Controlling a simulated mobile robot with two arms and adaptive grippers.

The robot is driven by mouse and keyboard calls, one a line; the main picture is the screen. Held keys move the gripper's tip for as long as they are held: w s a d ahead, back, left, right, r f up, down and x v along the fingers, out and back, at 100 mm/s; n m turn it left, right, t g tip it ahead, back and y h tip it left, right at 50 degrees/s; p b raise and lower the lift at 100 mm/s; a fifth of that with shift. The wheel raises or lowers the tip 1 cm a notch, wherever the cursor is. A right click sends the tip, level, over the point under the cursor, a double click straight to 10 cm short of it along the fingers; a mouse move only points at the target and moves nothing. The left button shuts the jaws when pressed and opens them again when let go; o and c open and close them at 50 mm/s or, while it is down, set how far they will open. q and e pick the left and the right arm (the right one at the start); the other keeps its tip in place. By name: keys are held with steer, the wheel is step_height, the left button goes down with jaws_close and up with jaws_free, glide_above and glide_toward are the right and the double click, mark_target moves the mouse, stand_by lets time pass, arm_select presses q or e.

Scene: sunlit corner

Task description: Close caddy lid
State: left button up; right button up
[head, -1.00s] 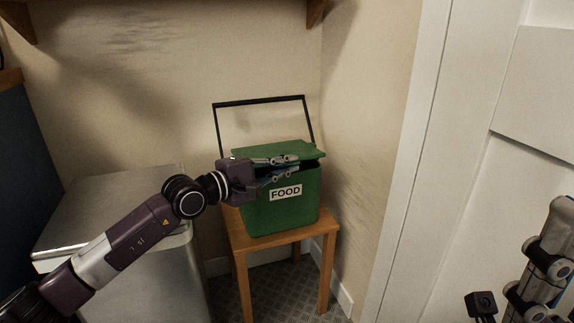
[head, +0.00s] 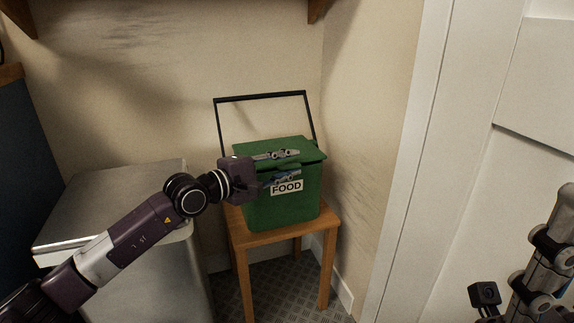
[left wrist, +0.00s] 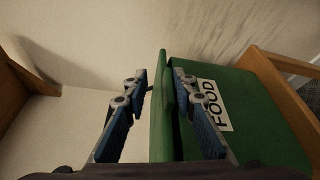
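The green food caddy (head: 280,212) stands upright on a small wooden stool (head: 238,232), with a FOOD label on its front. Its green lid (head: 312,150) lies almost level over the top. In the left wrist view, a narrow dark gap shows between the lid (left wrist: 160,135) and the body (left wrist: 262,125). My left gripper (head: 298,163) is open at the front of the caddy. One finger is above the lid and the other in front of the body, with the lid's edge between them. I cannot tell whether either finger touches. My right gripper is out of view.
The caddy's black handle (head: 262,97) stands up behind the lid. A metal bin (head: 110,190) stands left of the stool. Walls close in behind and to the right, with a white door (head: 530,120) further right. A wooden shelf (head: 180,3) is above.

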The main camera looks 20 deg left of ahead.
arm_select(q)
steer(key=shift+s+a, duration=0.1)
steer(key=v, duration=1.1)
steer(key=shift+s+a, duration=0.2)
steer(key=shift+s, duration=0.1)
steer(key=shift+s, duration=0.1)
